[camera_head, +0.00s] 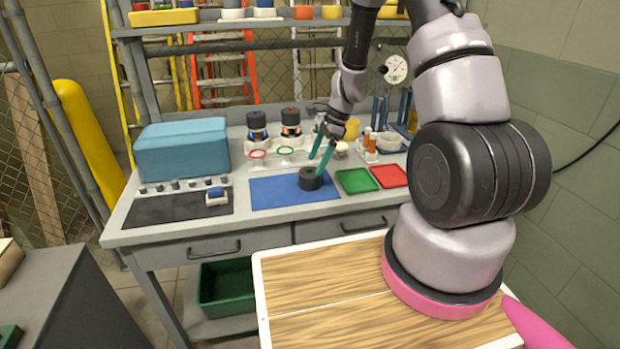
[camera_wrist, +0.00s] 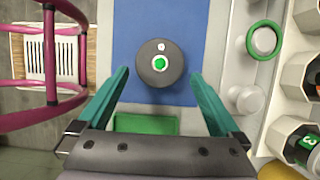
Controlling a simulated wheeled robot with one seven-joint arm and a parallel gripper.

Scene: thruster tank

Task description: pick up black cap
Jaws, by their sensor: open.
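The black cap (camera_head: 310,179) is a short dark cylinder standing on the blue mat (camera_head: 270,192) on the workbench. In the wrist view the black cap (camera_wrist: 160,63) shows from above as a dark disc with a green centre and a small white mark. My gripper (camera_head: 321,160) is open, its teal fingers pointing down close above the cap in the head view. In the wrist view my gripper (camera_wrist: 161,80) has its two fingers wide apart, with the cap centred between and a little beyond their tips. I cannot tell whether a finger touches it.
Green (camera_head: 356,181) and red (camera_head: 389,176) trays lie right of the mat. Two dark-capped containers (camera_head: 257,126) (camera_head: 291,124) stand behind, by ringed white holders. A teal box (camera_head: 182,149) and a black mat (camera_head: 165,210) are at the left. The blue mat around the cap is clear.

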